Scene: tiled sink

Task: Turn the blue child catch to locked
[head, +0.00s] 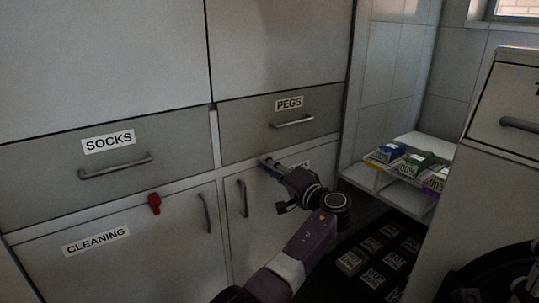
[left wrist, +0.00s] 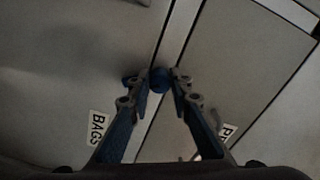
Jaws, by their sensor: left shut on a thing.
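The blue child catch (left wrist: 159,76) sits at the seam between two panels, between my fingertips in the left wrist view. My left gripper (left wrist: 160,80) is shut on it from both sides. In the head view the left gripper (head: 268,163) reaches the top edge of the door below the PEGS drawer (head: 240,137). There the fingers largely hide the catch. Which way the catch is turned cannot be told. My right gripper is not in view.
A red catch (head: 154,204) sits above the CLEANING door (head: 150,260). Handles stick out from the drawers and doors, one (head: 243,198) just left of my arm. Small boxes stand on a white shelf (head: 400,198) at right, with several more below.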

